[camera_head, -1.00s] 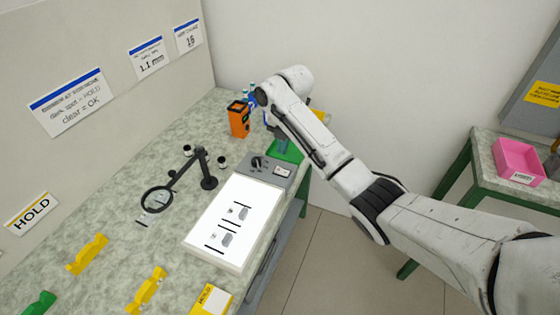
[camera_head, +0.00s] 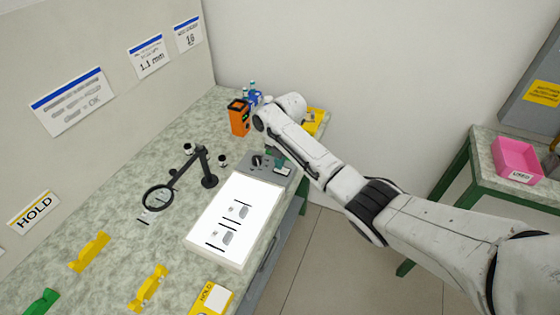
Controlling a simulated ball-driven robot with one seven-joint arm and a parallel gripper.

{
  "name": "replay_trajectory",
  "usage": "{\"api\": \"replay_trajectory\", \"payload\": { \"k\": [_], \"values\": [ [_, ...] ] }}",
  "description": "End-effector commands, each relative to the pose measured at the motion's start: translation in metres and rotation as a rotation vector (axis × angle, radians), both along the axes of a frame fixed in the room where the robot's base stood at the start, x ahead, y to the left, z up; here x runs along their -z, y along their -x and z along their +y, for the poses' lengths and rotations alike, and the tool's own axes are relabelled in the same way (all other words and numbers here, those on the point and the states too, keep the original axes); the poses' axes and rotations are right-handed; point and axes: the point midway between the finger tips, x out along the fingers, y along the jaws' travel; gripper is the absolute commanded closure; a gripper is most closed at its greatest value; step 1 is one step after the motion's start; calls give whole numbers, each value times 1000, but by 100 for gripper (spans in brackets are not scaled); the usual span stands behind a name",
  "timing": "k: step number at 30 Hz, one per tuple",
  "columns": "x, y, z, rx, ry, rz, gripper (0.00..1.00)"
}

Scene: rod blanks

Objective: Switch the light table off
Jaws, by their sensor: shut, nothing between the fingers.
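The light table (camera_head: 214,226) stands on the bench with its panel bright white, so it is lit. Small dark rod-like pieces and grey marks lie on the panel. Its grey control box (camera_head: 250,172) is at the far end, with a dark knob (camera_head: 258,161) and a small white label or switch plate (camera_head: 282,170). My gripper (camera_head: 279,160) points down below my wrist, just over the far right part of the control box. It is shut and empty. My forearm hides part of it, and I cannot tell whether it touches the box.
A magnifier on a black stand (camera_head: 209,180) is left of the light table. An orange device (camera_head: 239,118) and a yellow tray (camera_head: 316,117) are behind. Yellow holders (camera_head: 90,251) lie at the front left. A pink bin (camera_head: 518,160) sits on another table at right.

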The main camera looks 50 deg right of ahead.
Motion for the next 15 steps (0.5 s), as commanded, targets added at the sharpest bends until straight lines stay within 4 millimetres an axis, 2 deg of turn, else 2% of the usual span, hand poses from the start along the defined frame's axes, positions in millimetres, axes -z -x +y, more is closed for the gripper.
{"api": "replay_trajectory", "payload": {
  "k": [1, 15],
  "values": [
    [6, -1, 1, -1, 0, 1, 100],
    [2, 6, -1, 2, -3, 5, 100]
  ]
}}
